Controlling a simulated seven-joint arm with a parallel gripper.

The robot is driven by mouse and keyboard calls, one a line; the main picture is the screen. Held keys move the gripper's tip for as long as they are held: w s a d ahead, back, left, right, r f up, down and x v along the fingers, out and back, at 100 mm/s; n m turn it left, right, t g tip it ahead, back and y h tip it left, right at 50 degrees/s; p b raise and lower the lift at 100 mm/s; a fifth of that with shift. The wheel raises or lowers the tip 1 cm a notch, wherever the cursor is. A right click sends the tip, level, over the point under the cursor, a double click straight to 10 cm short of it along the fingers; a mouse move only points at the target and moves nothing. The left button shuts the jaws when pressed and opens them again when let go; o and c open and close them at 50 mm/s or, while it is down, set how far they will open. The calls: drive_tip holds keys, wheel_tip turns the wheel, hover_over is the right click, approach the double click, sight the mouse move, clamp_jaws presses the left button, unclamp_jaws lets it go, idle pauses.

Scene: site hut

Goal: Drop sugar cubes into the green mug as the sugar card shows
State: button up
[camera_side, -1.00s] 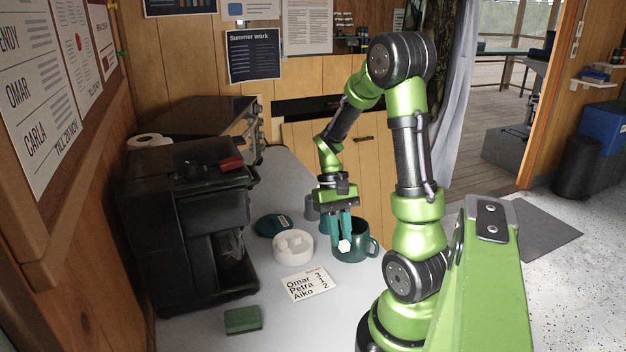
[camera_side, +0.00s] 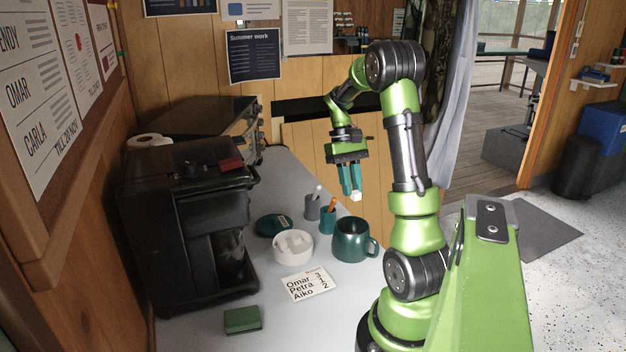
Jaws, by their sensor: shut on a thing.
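My gripper (camera_side: 353,194) is shut on a white sugar cube (camera_side: 355,197) and holds it in the air above the green mug (camera_side: 350,243). The mug stands upright on the counter with its handle to the right; its inside is mostly hidden. A round white bowl (camera_side: 292,253) with several sugar cubes (camera_side: 294,240) stands left of the mug. The sugar card (camera_side: 309,284) lies flat in front of the bowl. It lists Omar, Petra and Aiko with numbers that look like 3, 1 and 2.
A grey cup (camera_side: 312,209) and a small teal cup (camera_side: 327,220), each with a stick in it, stand behind the mug. A dark green lid (camera_side: 274,225) lies behind the bowl. A green sponge (camera_side: 242,320) lies at the front. A black coffee machine (camera_side: 185,220) stands left.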

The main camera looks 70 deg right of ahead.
drive_tip(key=shift+f, duration=0.85)
drive_tip(key=o, duration=0.8)
drive_tip(key=shift+c, duration=0.2)
drive_tip(key=shift+r, duration=0.1)
drive_tip(key=v, duration=1.6)
drive_tip(key=shift+w+d+r, duration=0.15)
drive_tip(key=shift+d+r, duration=0.05)
drive_tip(key=shift+r, duration=0.15)
